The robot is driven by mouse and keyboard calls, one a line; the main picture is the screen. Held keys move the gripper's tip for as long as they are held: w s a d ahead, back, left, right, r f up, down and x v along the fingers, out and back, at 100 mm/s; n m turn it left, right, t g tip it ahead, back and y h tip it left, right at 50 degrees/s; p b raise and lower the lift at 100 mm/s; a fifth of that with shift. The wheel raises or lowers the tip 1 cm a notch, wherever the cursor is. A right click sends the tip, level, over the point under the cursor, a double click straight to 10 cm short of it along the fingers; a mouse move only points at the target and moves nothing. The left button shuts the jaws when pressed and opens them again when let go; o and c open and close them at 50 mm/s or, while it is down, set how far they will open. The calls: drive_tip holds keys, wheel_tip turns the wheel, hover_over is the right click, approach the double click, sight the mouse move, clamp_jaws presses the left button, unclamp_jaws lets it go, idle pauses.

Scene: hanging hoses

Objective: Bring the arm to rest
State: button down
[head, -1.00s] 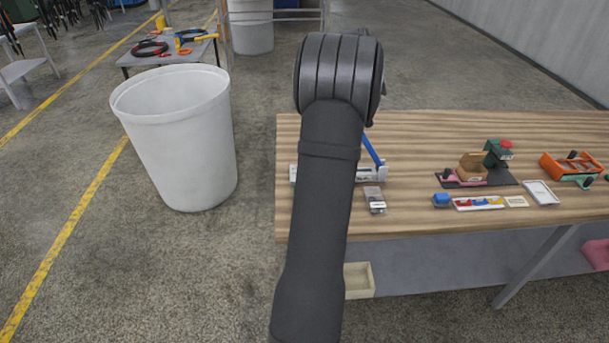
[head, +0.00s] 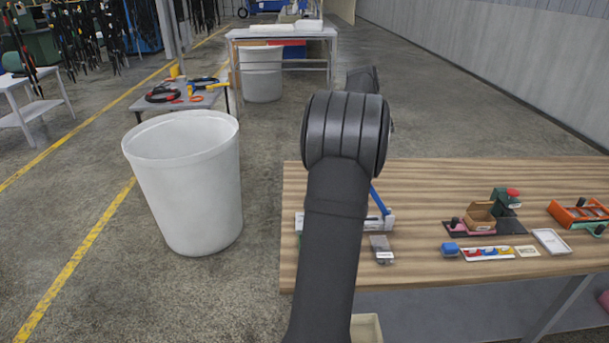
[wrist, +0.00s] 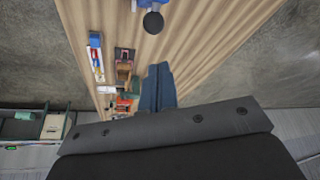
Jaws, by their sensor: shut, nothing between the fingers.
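My arm (head: 335,215) rises dark grey through the middle of the head view and bends at a rounded joint. A further dark part shows just behind that joint. My gripper itself is hidden in the head view. In the wrist view my gripper (wrist: 157,88) shows as two dark blue-grey fingers close together above a dark bolted plate. It is shut and holds nothing. It appears over the wooden workbench (head: 420,185), apart from the things on it.
A blue-handled tool (head: 380,202) stands on the bench behind my arm. A cardboard box (head: 479,215), a green device (head: 504,200) and an orange tray (head: 575,215) sit farther right. A white bin (head: 185,185) stands left of the bench. A low table (head: 150,105) holds coiled hoses.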

drive_tip(key=shift+f, duration=2.65)
